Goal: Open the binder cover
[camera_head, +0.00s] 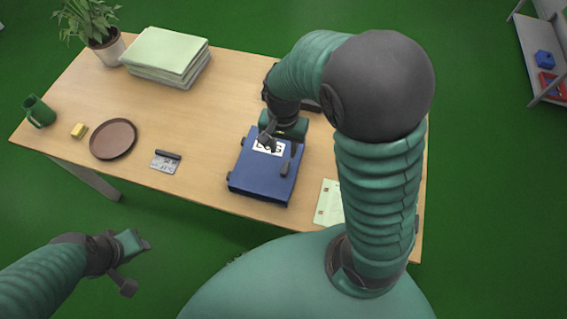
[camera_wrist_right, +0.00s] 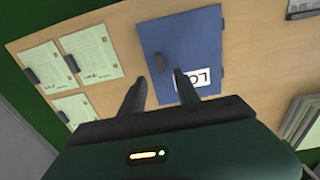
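The blue binder (camera_head: 262,184) lies shut on the table, with a white label (camera_head: 269,147) at its far end. It also shows in the right wrist view (camera_wrist_right: 198,43), where the label is partly hidden by a finger. My right gripper (camera_head: 278,155) reaches over the binder from the far side, its fingers apart near the label. In the right wrist view the right gripper (camera_wrist_right: 170,75) is open and empty, one finger over the binder and one beside its edge. My left gripper (camera_head: 136,262) is off the table's front edge at lower left, away from the binder; its opening is unclear.
Paper sheets (camera_head: 329,203) lie right of the binder.

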